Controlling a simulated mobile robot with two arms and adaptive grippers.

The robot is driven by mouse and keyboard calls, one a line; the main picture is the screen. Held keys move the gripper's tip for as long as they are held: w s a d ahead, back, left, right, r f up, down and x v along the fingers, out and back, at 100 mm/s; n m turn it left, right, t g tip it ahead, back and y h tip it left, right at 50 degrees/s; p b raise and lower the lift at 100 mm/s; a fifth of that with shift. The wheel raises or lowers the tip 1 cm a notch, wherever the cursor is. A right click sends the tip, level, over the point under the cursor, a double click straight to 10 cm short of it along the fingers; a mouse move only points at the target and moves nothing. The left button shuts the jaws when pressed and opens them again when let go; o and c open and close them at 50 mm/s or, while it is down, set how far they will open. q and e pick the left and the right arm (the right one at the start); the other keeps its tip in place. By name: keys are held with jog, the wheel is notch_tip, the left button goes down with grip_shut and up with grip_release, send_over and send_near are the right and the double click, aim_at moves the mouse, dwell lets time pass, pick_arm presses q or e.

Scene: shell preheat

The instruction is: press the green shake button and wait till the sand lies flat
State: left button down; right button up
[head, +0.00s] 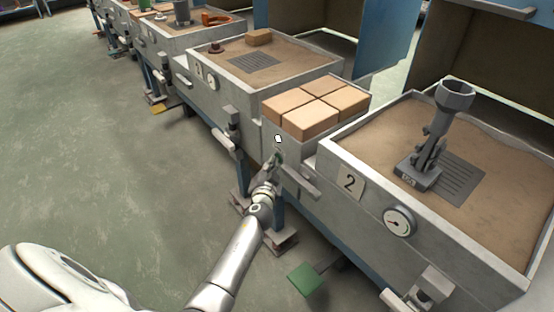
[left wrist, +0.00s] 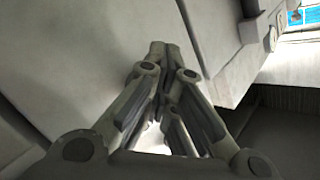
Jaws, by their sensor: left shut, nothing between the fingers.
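My left gripper (head: 274,166) is shut and empty, with its tips up against or very close to the front panel between sandboxes 2 and 3. A small bit of green, likely the shake button (head: 279,155), shows at the fingertips and is mostly hidden; I cannot tell whether it is pressed. In the left wrist view the closed fingers (left wrist: 158,50) point at a pale grey wall. The sand (head: 390,125) in the box marked 2 looks mostly level, with slight unevenness at its back edge. My right gripper is not in view.
A white square (head: 278,138) sits above the green spot. Tan blocks (head: 315,107) stand on the ledge behind it. A grey fixture (head: 437,135) stands in box 2. A gauge (head: 399,222) is on its front. A green pedal (head: 304,278) is low by the floor. The floor at left is clear.

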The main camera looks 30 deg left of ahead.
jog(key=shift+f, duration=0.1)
pick_arm(q)
jog(key=shift+s+a, duration=0.3)
jog(key=shift+s, duration=0.5)
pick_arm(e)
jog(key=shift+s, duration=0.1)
pick_arm(q)
jog(key=s, duration=0.1)
jog(key=s+a, duration=0.1)
jog(key=s, duration=0.1)
jog(key=s+a+p, duration=0.1)
jog(key=shift+s, duration=0.3)
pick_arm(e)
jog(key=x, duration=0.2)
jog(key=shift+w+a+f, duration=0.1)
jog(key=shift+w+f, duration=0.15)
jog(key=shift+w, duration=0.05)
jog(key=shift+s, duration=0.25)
